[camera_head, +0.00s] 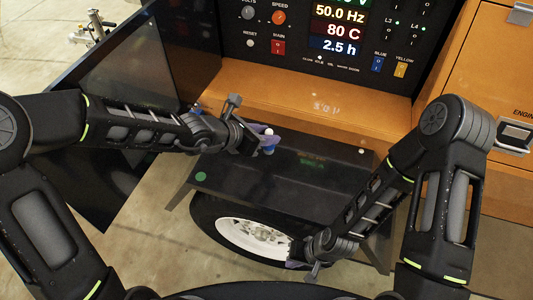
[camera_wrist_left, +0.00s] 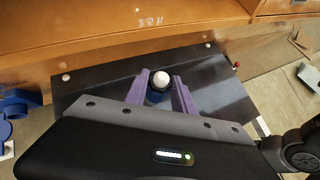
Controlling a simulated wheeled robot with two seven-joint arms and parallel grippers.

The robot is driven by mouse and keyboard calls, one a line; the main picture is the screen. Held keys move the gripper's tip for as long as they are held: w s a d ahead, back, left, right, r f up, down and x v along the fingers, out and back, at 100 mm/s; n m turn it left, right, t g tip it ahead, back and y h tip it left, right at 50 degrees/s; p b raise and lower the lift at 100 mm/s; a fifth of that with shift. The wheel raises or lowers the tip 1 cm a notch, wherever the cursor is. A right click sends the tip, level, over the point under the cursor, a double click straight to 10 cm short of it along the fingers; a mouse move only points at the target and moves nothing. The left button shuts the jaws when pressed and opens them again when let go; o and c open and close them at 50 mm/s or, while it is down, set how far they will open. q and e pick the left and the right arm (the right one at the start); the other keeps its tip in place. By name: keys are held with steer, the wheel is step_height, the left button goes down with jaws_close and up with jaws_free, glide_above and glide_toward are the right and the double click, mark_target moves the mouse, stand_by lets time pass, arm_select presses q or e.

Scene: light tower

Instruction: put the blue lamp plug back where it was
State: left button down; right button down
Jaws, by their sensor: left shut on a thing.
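The blue lamp plug (camera_head: 269,141) has a white rounded top and a blue body. It is between the purple fingers of my left gripper (camera_head: 265,142), which is shut on it, over the black top surface (camera_head: 310,195) of the fender. In the left wrist view the plug (camera_wrist_left: 161,80) stands between the two fingers, white end towards the camera. Its lower end is hidden, so I cannot tell whether it touches the surface. My right gripper (camera_head: 303,263) is low, in front of the wheel, away from the plug. Its fingers are partly hidden.
The control panel (camera_head: 330,35) with displays and switches stands behind an orange ledge (camera_head: 310,104). A dark open door (camera_head: 120,95) is at the left. A wheel (camera_head: 255,235) is below the fender. A blue fitting (camera_wrist_left: 15,105) shows at the wrist view's left edge.

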mark_target(266, 148)
arm_select(q)
steer(key=shift+f, duration=0.95)
arm_select(e)
steer(key=shift+f, duration=0.4)
arm_select(q)
steer(key=shift+r, duration=0.1)
step_height(266, 148, down, 3)
steer(key=shift+f+b, duration=0.1)
steer(key=shift+b, duration=0.5)
steer(key=shift+f, duration=0.35)
steer(key=c, duration=1.1)
jaws_free()
steer(key=shift+o, duration=0.2)
arm_select(e)
steer(key=shift+f, duration=0.6)
